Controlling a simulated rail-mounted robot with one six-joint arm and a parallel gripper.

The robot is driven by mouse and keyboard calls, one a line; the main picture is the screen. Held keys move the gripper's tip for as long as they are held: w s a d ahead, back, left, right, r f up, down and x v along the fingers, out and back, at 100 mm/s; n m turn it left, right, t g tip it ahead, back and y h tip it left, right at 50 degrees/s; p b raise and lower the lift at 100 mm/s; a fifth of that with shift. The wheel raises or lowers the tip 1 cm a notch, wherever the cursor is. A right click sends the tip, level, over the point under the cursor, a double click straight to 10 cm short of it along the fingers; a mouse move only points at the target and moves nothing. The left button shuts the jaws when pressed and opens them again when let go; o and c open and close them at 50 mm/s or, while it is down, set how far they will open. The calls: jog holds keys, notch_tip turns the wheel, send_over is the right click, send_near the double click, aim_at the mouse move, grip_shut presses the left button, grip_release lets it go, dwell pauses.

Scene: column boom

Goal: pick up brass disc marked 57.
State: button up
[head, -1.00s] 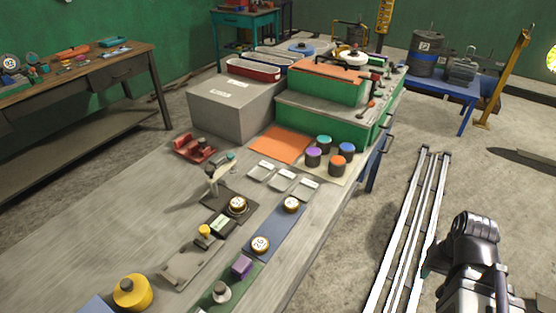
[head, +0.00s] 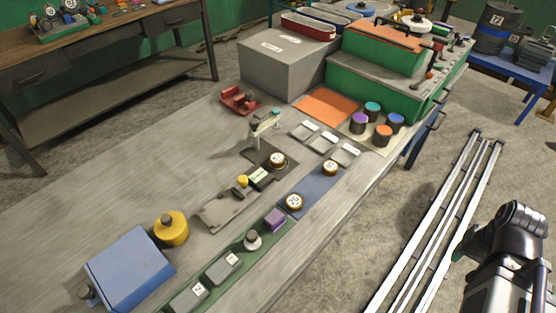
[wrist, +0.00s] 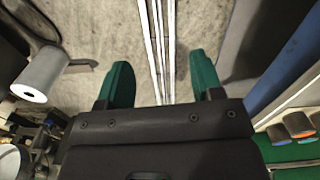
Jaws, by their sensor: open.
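Three brass-rimmed discs with pale numbered faces lie on the long grey workbench in the head view. One disc (head: 277,160) sits on a dark plate by a small stand. Another disc (head: 330,167) and a third disc (head: 294,202) lie on a blue mat (head: 313,187). Their numbers are too small to read surely, so I cannot tell which is marked 57. My gripper (wrist: 160,82) shows in the wrist view with two green fingers apart and nothing between them. It is over the floor and rails, away from the discs.
Near the discs are a small stand (head: 262,125), a purple block (head: 275,219), a yellow round weight (head: 171,228) and a blue box (head: 130,268). Coloured-top jars (head: 360,121) and a grey box (head: 285,65) stand farther back. White rails (head: 440,215) run along the floor at right.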

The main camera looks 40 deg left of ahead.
jog(key=shift+o, duration=0.5)
jog(key=o, duration=0.3)
notch_tip(320, 180, up, 7)
jog(key=n+p, duration=0.7)
jog(key=n, duration=1.2)
send_over(277, 158)
jog(key=shift+m, duration=0.3)
notch_tip(277, 158, down, 11)
jog(key=b, duration=1.1)
jog(key=shift+w+a+f, duration=0.1)
jog(key=shift+f, duration=0.05)
jog(key=shift+r, duration=0.3)
jog(key=shift+c, duration=0.3)
jog(key=c, duration=1.2)
